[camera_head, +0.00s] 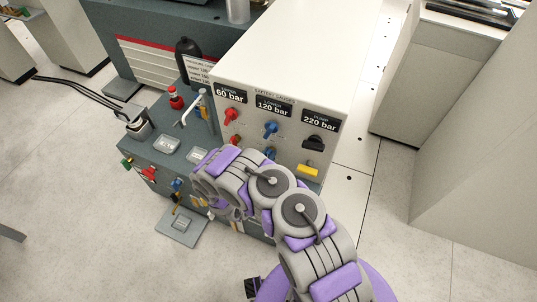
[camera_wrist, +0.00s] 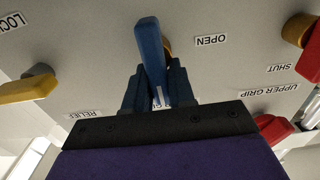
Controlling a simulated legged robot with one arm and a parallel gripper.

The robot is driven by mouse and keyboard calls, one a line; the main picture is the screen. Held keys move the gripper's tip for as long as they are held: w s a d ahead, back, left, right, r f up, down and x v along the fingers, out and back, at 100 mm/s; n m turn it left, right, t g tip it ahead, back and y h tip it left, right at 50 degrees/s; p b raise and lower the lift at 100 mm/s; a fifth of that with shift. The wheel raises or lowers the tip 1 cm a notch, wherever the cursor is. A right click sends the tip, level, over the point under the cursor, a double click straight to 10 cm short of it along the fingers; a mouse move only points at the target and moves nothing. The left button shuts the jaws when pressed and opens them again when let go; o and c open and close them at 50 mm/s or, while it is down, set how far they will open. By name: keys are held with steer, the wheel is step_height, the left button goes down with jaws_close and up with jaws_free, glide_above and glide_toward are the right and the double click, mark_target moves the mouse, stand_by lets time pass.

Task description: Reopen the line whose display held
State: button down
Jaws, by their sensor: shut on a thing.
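A white cabinet (camera_head: 285,60) carries three displays: the upper one (camera_head: 230,95) reads 60 bar, the lower one (camera_head: 273,105) 120 bar and the pump one (camera_head: 320,121) 220 bar. Under them are a red handle (camera_head: 231,115), a blue handle (camera_head: 271,128) and a black handle (camera_head: 313,142). A lower row holds a red, a blue and a yellow handle (camera_head: 308,171). In the wrist view, upside down, my gripper (camera_wrist: 158,95) is shut on the lower blue handle (camera_wrist: 150,45). An OPEN label (camera_wrist: 210,40) is beside it; the label behind the fingers is mostly hidden.
In the wrist view, the yellow handle (camera_wrist: 28,88) is left and the lower red handle (camera_wrist: 311,55) right, near a SHUT label (camera_wrist: 283,68). A teal bench (camera_head: 150,150) with small red, green and blue fittings lies left of the cabinet.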

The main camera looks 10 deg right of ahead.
steer(key=shift+a+r+n+p, duration=0.1)
steer(key=shift+n+p, duration=0.3)
steer(key=shift+p, duration=0.25)
steer(key=shift+w+a+n+p, duration=0.15)
steer(key=shift+a+n+p, duration=0.05)
steer(key=shift+n+p, duration=0.85)
steer(key=n, duration=0.5)
steer(key=a+f+n+b, duration=0.1)
steer(key=n, duration=0.4)
steer(key=w+f+n+b, duration=0.1)
steer(key=n, duration=0.4)
steer(key=shift+a+f, duration=0.1)
steer(key=shift+a, duration=0.05)
steer(key=c, duration=1.1)
jaws_free()
steer(key=shift+f, duration=0.1)
steer(key=shift+o, duration=0.3)
